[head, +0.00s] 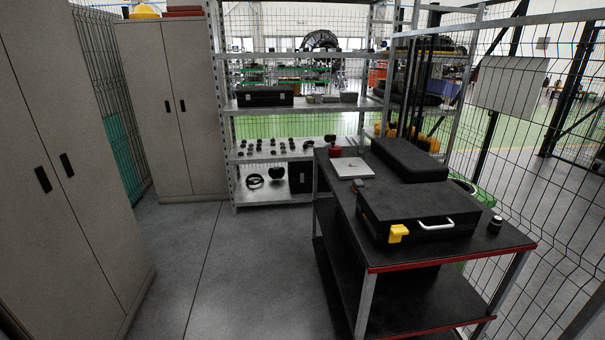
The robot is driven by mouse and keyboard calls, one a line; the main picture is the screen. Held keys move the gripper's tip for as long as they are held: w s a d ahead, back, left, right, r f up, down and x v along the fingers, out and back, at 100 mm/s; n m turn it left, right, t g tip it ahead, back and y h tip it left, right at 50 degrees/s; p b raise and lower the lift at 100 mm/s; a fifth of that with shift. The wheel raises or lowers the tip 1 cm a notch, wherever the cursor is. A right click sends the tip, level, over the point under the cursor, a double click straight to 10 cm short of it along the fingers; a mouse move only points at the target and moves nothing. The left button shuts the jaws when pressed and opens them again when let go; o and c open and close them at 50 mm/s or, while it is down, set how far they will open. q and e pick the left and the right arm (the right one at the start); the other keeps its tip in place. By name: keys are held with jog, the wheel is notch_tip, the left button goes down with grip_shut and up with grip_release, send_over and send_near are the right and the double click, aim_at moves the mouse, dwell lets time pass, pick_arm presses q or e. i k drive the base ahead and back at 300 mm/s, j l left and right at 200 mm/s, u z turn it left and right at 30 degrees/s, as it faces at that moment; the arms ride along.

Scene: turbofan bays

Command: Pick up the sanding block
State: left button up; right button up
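I cannot identify the sanding block for certain. A small grey-brown block-like thing (360,184) lies on the black-topped workbench (341,196), between a white sheet or board (351,167) and a large black case (420,210); it is too small to name surely. A yellow piece (398,233) shows at the front left of this case, which has a white handle (437,225). I cannot tell whether the yellow piece is attached. Neither of my grippers is in view.
A second black case (409,159) lies behind the first. A red item (335,151) and a small dark cylinder (495,224) stand on the bench. Metal shelving (234,160) is behind, cabinets (70,170) left, wire fencing (560,190) right. The floor (245,265) left of the bench is clear.

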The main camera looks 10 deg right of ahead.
aim_at(357, 183)
jog(key=i+j+u, duration=0.15)
jog(key=i, duration=0.8)
jog(key=i+j+u, duration=0.2)
jog(key=i, duration=0.75)
